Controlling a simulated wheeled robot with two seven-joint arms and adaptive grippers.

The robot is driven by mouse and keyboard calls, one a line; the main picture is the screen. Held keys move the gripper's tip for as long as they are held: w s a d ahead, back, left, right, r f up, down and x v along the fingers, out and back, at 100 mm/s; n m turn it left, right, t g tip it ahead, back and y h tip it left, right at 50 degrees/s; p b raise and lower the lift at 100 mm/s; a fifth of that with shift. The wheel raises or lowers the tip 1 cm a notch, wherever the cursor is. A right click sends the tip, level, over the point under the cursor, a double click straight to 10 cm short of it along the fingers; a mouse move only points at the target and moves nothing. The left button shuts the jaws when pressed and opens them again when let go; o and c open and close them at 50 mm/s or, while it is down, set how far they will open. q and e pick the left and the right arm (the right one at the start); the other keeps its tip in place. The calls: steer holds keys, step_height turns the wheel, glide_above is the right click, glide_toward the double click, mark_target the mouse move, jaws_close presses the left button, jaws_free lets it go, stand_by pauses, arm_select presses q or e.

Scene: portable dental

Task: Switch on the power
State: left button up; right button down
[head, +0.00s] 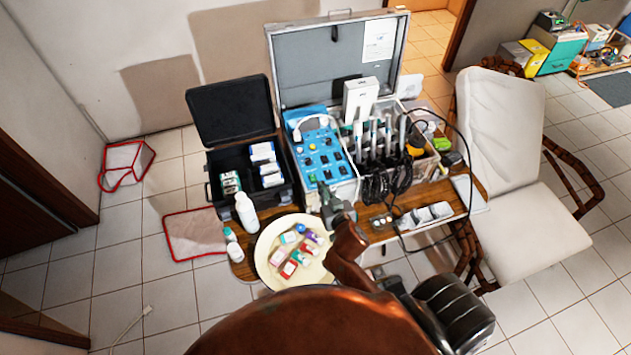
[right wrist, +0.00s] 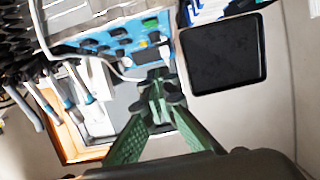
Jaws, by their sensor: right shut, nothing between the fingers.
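The portable dental unit is an open grey metal case (head: 318,62) on a wooden table. Its blue control panel (head: 318,152) carries several dark knobs and switches; which one is the power switch is too small to tell. My right gripper (head: 328,192) is shut and empty at the panel's near edge. In the right wrist view, its green fingers (right wrist: 165,95) meet at the tips just in front of the blue panel (right wrist: 115,38). I cannot tell whether they touch it. The gripper hides part of the panel's near edge. My left gripper is not in view.
A black open box (head: 250,190) with small packs stands left of the panel. A white bottle (head: 246,212) and a round cream tray (head: 262,262) stand near my right arm. Dental handpieces (head: 378,135) and black hoses (head: 385,190) are right of the panel. A white chair (head: 500,120) stands right.

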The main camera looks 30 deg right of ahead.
glide_above(315, 187)
steer(key=f, duration=0.2)
steer(key=shift+w+d+f, duration=0.2)
steer(key=shift+w+f, duration=0.05)
steer(key=shift+f, duration=0.05)
step_height(315, 187, down, 3)
steer(key=shift+s+r, duration=0.1)
steer(key=shift+f, duration=0.7)
steer(key=shift+s+a, duration=0.1)
